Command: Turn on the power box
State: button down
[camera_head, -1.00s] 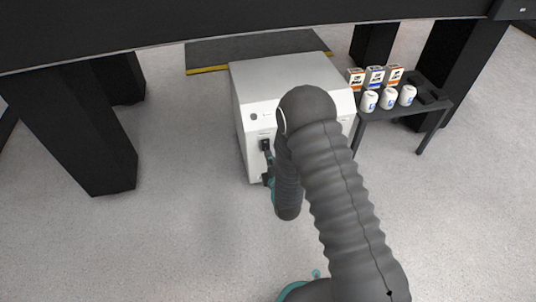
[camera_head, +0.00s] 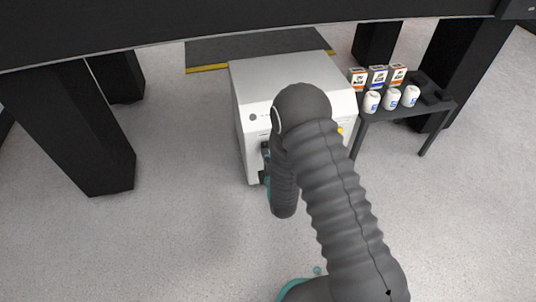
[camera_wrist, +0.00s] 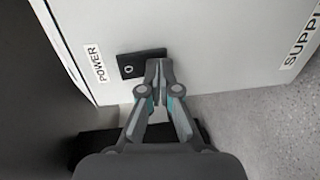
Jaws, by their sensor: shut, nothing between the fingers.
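The power box is a white cabinet (camera_head: 282,75) in the middle of the head view, partly hidden behind my arm. In the wrist view its white front (camera_wrist: 215,45) carries a "POWER" label (camera_wrist: 95,63) and a black switch plate (camera_wrist: 141,64) with a small round mark. My gripper (camera_wrist: 158,64) is shut and empty, its fingertips over or just in front of the right part of the switch plate. I cannot tell whether they touch it. In the head view the fingertips are mostly hidden by my arm.
A small dark table (camera_head: 408,112) with white bottles (camera_head: 391,99) and small boxes (camera_head: 378,76) stands right of the cabinet. Thick black legs (camera_head: 75,130) stand at left and right under a dark overhead slab (camera_head: 200,25). The grey floor left of the cabinet is clear.

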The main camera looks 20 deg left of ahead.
jog(key=shift+d, duration=0.15)
jog(key=s+d+f+b, duration=0.1)
jog(key=s+d, duration=0.6)
jog(key=s, duration=0.5)
jog(key=shift+f+b, duration=0.3)
jog(key=shift+f, duration=0.05)
